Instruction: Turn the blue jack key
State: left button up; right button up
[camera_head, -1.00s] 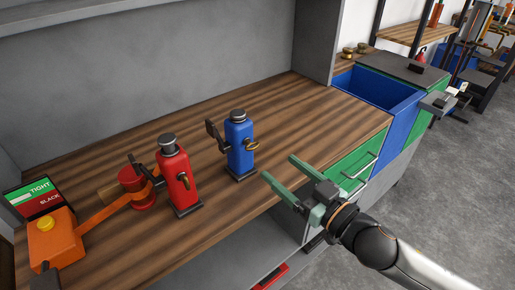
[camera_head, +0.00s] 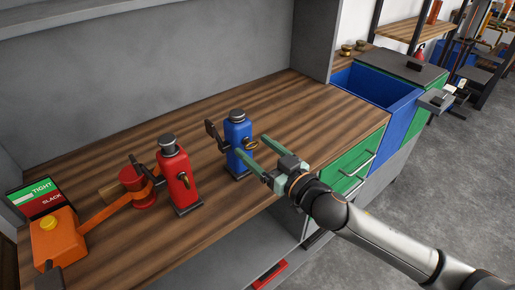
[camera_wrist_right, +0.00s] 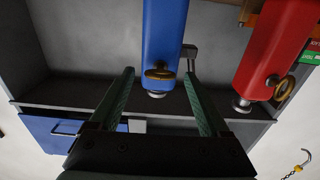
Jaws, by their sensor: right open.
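The blue jack (camera_head: 237,133) stands upright on the wooden worktop, with a dark cap on top and a brass key (camera_head: 250,144) on its front right face. My right gripper (camera_head: 251,147) is open, its green fingers reaching toward the blue jack from the right. In the right wrist view the blue jack (camera_wrist_right: 164,35) appears upside down, and the brass key (camera_wrist_right: 160,74) lies between the two spread fingers (camera_wrist_right: 160,88), near their tips. I cannot tell whether a finger touches it. My left gripper does not show.
A red jack (camera_head: 177,178) with its own key stands left of the blue one. An orange dynamo (camera_head: 56,238) with a belt around a red pulley (camera_head: 138,187) and a TIGHT/SLACK display (camera_head: 36,196) are further left. The worktop behind the jacks is clear.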

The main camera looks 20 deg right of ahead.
grip_shut()
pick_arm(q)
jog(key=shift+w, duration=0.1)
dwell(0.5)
